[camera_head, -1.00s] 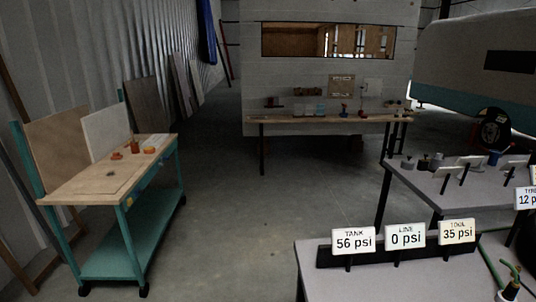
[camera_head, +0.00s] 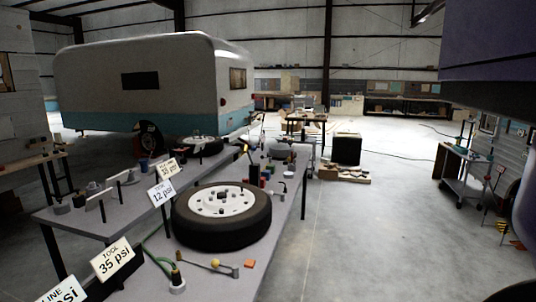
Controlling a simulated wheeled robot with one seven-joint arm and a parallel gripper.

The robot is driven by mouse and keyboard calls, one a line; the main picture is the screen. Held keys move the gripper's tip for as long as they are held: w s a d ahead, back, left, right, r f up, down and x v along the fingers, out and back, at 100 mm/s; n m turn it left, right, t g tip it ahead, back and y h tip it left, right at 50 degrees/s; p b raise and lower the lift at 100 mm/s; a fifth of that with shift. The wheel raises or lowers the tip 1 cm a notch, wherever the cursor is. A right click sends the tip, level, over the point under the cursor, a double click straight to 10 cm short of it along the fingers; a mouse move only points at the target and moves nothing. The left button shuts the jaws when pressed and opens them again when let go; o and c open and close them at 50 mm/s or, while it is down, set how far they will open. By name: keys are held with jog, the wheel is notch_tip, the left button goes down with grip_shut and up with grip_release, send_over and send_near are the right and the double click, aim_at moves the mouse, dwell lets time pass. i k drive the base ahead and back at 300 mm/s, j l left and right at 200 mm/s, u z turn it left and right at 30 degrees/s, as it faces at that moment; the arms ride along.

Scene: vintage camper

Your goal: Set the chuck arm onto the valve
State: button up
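A tire with a white wheel (camera_head: 222,216) lies flat on the grey bench (camera_head: 215,285) in the head view. In front of it lies a small metal arm with a yellow ball (camera_head: 218,265); it may be the chuck arm, but I cannot be sure. The valve is too small to make out on the wheel. My gripper is not in view.
A small orange block (camera_head: 250,264) lies near the tire. Several bottles and tools stand behind it. Open concrete floor (camera_head: 365,235) lies right of the bench; a cart (camera_head: 462,170) stands farther right.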

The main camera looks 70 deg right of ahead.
aim_at(253, 149)
jog(key=l+z, duration=0.25)
jog(key=l, duration=0.65)
jog(key=l+z, duration=0.2)
jog(key=l, duration=0.7)
jog(key=i+l+z, duration=0.1)
jog(key=l+z, duration=0.15)
jog(key=l, duration=0.65)
